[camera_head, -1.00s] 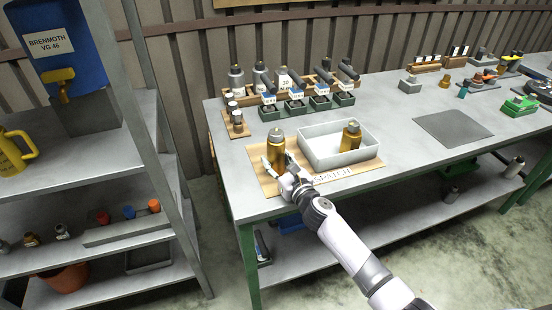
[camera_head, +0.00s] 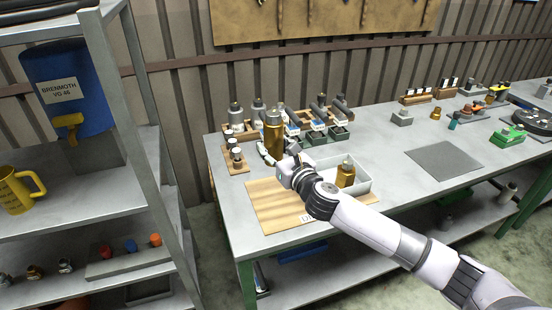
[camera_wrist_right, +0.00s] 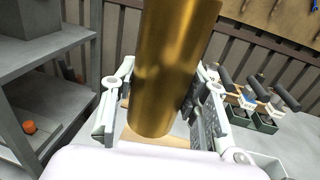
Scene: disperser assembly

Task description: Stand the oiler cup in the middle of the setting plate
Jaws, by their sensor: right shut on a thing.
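The oiler cup (camera_head: 274,134), a tall brass-coloured cylinder with a narrower top, is upright in my right gripper (camera_head: 272,156), raised above the bench. In the right wrist view, the cup (camera_wrist_right: 168,65) fills the space between the two fingers of the gripper (camera_wrist_right: 160,110), which are shut on its sides. The setting plate appears to be the flat grey square (camera_head: 444,158) on the bench, well to the right of the cup. It looks bare. My left gripper is not in view.
A white tray (camera_head: 361,186) holding a smaller brass bottle (camera_head: 346,174) stands right of the gripper. Small green bins (camera_head: 339,133) and bottles line the back. The bench between tray and grey plate is clear.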

